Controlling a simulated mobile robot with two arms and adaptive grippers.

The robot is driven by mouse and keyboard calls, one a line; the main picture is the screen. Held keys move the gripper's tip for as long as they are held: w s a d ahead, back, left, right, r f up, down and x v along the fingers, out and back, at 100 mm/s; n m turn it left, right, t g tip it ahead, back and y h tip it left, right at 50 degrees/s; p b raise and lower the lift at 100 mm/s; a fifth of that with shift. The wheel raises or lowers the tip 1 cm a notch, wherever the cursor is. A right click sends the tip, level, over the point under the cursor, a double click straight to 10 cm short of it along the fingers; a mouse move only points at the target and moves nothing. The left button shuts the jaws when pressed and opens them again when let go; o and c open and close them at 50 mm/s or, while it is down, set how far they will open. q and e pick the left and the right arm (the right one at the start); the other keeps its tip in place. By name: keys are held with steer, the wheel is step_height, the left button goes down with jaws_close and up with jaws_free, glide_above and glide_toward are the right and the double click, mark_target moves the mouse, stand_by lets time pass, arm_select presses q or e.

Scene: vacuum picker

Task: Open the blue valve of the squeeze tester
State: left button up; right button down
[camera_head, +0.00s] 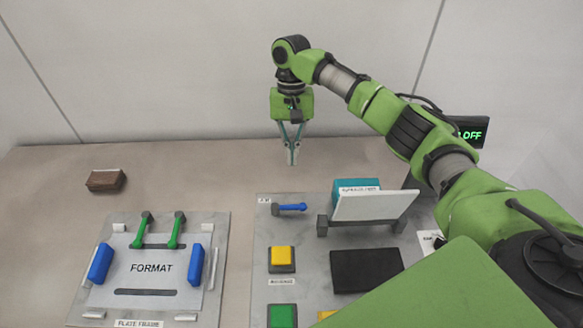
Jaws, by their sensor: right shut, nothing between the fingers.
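The blue valve (291,207) is a small blue lever at the top left corner of the grey panel (262,235). It lies roughly level, with a grey hub at its left end. The label beside it is too small to read. My right gripper (291,162) hangs fingers down above the table, higher in the picture than the valve and apart from it. Its fingers are together with nothing between them. My left gripper is not in view.
On the panel are a tilted white plate (372,206), a black pad (367,272), a yellow button (282,256) and a green button (282,316). A FORMAT frame (219,245) lies left. A brown block (105,180) is farther back. A display (470,132) reads OFF.

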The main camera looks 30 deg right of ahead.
mark_target(289, 208)
steer(key=p+x, duration=0.2)
steer(key=x, duration=0.6)
steer(key=shift+s+f, duration=0.1)
steer(key=shift+f, duration=0.25)
steer(key=shift+s+f+p, duration=0.25)
steer(key=shift+p, duration=0.15)
steer(key=shift+s+a+r+p, duration=0.1)
steer(key=shift+s+a+p, duration=0.2)
steer(key=shift+s, duration=0.15)
steer(key=shift+s+a+r+p, duration=0.1)
steer(key=shift+s+a+p, duration=0.05)
steer(key=shift+s+p, duration=0.2)
steer(key=shift+s+a, duration=0.35)
steer(key=shift+s, duration=0.4)
arm_select(q)
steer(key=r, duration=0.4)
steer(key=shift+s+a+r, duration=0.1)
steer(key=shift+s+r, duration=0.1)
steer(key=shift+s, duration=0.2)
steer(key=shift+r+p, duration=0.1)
steer(key=shift+p, duration=0.2)
arm_select(e)
steer(key=shift+a, duration=0.1)
